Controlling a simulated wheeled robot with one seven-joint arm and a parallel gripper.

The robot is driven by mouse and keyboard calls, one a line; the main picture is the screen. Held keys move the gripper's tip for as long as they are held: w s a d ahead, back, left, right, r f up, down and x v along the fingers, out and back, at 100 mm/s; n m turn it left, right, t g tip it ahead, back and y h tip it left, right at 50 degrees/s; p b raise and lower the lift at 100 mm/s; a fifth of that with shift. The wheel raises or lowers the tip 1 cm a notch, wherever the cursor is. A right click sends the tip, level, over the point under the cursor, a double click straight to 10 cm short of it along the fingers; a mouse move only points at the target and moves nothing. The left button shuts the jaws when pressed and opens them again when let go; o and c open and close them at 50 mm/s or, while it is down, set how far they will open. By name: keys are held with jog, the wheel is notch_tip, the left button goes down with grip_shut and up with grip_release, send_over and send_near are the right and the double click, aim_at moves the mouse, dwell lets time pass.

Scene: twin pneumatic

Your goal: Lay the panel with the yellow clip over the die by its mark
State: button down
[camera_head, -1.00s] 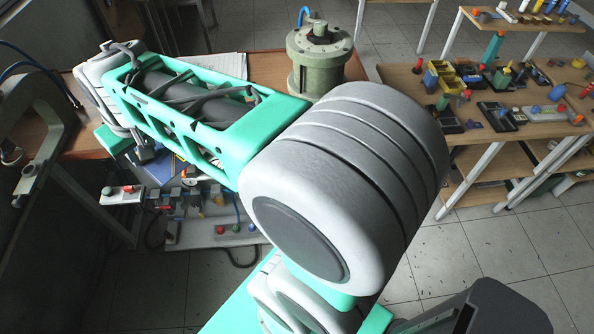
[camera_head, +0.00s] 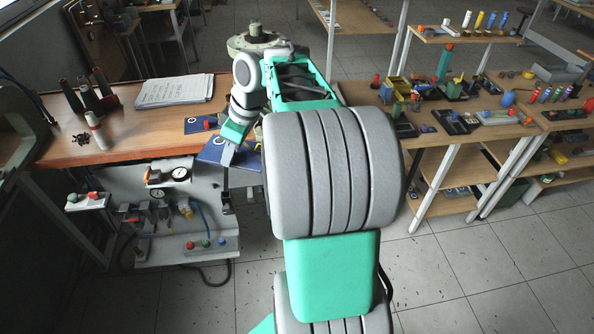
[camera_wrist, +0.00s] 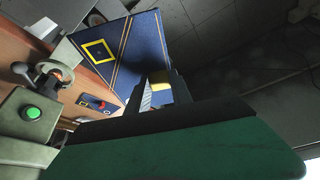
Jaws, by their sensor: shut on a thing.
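My gripper (camera_wrist: 160,90) is shut on the yellow clip (camera_wrist: 161,86) at the edge of a dark blue panel (camera_wrist: 142,42). I cannot pick out a die.
A green cylindrical machine (camera_head: 258,42) stands behind my arm. Gauges and valves (camera_head: 170,195) sit below the front edge. Shelves (camera_head: 460,130) stand right.

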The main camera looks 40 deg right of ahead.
jog(key=s+d+f+n+b, duration=0.1)
jog(key=s+d+f+n, duration=0.1)
jog(key=s+d, duration=0.2)
jog(key=s+d+f+n+g+y+b, duration=0.1)
jog(key=s+d+f+n, duration=0.1)
jog(key=s+d, duration=0.3)
jog(key=d+f, duration=0.1)
jog(key=d, duration=0.3)
jog(key=shift+n, duration=0.3)
jog(key=shift+d, duration=0.1)
notch_tip(320, 180, down, 5)
jog(key=b, duration=0.4)
jog(key=shift+r, duration=0.15)
jog(key=shift+f+b, duration=0.25)
jog(key=shift+b, duration=0.2)
jog(key=c, duration=1.1)
grip_release()
jog(key=shift+o, duration=0.2)
